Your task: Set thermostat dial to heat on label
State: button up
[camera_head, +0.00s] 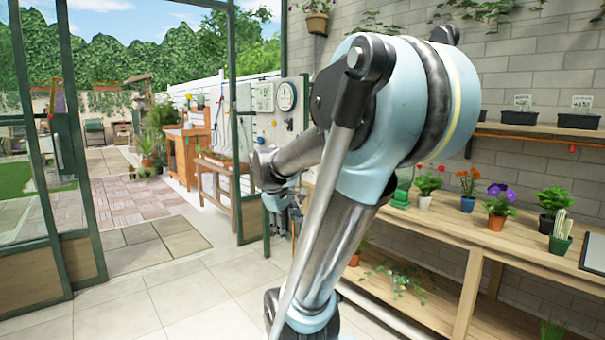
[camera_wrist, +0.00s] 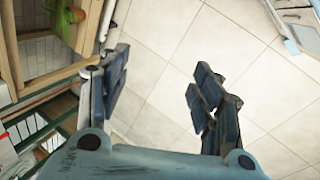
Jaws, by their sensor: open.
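My gripper (camera_wrist: 158,85) is open and empty in the wrist view, with bare floor tiles between its fingers. In the head view my gripper (camera_head: 283,215) hangs low beyond my arm, partly hidden by it. A round white dial-like face (camera_head: 286,96) with a dark rim is on the grey wall left of my arm, well above the gripper. It is small, and I cannot tell whether it is the thermostat dial. No heat on label can be read in either view.
A wooden bench (camera_head: 490,245) with potted flowers runs along the right wall under a wooden shelf (camera_head: 540,132). A green-framed glass door (camera_head: 50,180) stands at the left. Tiled floor (camera_head: 160,300) in front is clear. A wooden potting table (camera_head: 222,187) is beyond the doorway.

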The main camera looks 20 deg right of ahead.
jog(key=w+d+r+n+h, duration=0.2)
jog(key=w+d+r+n, duration=0.15)
jog(key=w, duration=0.75)
jog(key=w+d+r+n+t+h, duration=0.1)
jog(key=w+d+r+n+h, duration=0.2)
jog(key=w, duration=0.7)
jog(key=w+d+r+n+h, duration=0.1)
jog(key=w+d+r+n, duration=0.3)
jog(key=w, duration=0.7)
jog(key=w+d+f+n+t+h, duration=0.1)
jog(key=w+f+n+h, duration=0.3)
jog(key=w, duration=0.6)
jog(key=w+d+f+n+t, duration=0.15)
jog(key=w+n, duration=0.35)
jog(key=w, duration=0.5)
jog(key=w+f+n+t+h, duration=0.1)
jog(key=w+f+n+h, duration=0.3)
jog(key=w, duration=0.5)
jog(key=w+d, duration=0.3)
jog(key=d, duration=0.4)
jog(key=w+d+n+y, duration=0.1)
jog(key=w+d, duration=0.2)
jog(key=d, duration=0.5)
jog(key=shift+w+r, duration=0.25)
jog(key=shift+w, duration=0.1)
jog(key=shift+d+g, duration=0.1)
jog(key=shift+g, duration=0.15)
jog(key=c, duration=1.1)
